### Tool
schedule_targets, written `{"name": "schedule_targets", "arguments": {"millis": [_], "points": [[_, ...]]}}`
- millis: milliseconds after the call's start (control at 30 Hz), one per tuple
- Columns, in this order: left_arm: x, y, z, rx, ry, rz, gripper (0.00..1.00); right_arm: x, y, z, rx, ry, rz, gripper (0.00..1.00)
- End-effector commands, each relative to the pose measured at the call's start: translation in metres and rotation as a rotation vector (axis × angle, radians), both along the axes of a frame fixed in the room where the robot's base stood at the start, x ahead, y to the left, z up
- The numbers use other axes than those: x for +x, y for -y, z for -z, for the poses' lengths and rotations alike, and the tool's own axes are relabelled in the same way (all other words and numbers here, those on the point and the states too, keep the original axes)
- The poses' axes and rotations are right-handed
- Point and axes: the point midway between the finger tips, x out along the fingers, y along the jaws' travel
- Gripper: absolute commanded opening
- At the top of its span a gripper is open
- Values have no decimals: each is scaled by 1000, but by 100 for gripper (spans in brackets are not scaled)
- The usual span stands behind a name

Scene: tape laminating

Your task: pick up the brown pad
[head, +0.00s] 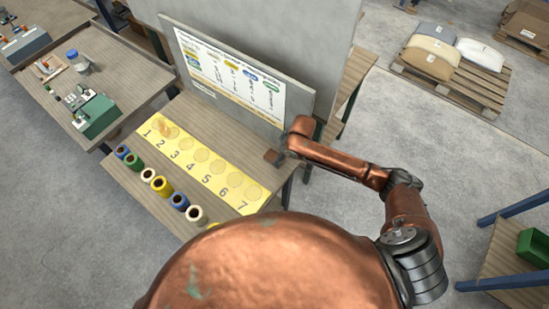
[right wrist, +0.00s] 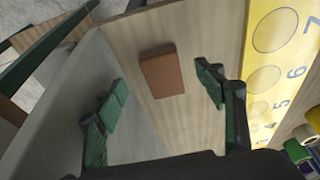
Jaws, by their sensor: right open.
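The brown pad (head: 271,156) is a small block lying flat on the wooden table, right of the yellow number strip, in the head view. It also shows in the right wrist view (right wrist: 162,72), whole and uncovered. My right gripper (head: 282,152) is next to the pad, at the end of the copper-coloured arm. In the right wrist view its green fingers (right wrist: 163,86) are spread wide, with the pad beyond and between them and nothing held. My left gripper is not in view.
The yellow strip (head: 205,163) with numbered circles lies left of the pad. Several tape rolls (head: 161,187) stand along the near edge. A grey upright panel with a printed board (head: 230,80) rises close behind. Bare wooden table surrounds the pad.

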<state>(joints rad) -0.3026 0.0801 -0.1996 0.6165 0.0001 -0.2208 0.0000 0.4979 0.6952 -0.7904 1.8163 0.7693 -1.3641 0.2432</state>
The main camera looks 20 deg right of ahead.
Motion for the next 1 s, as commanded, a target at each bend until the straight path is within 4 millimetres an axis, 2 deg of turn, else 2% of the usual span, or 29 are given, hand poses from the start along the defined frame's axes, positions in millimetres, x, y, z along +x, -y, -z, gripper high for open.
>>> {"name": "schedule_targets", "arguments": {"millis": [100,333,500,633,1000], "points": [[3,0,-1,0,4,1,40,11,-9,0,1,-1,0,64],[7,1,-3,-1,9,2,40,24,-19,0,0,0,0,64],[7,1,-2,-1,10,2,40,27,-22,29,-1,-2,1,64],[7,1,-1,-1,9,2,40,32,-24,43,0,-1,1,64],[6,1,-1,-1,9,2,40,33,-25,48,0,1,0,64]]}}
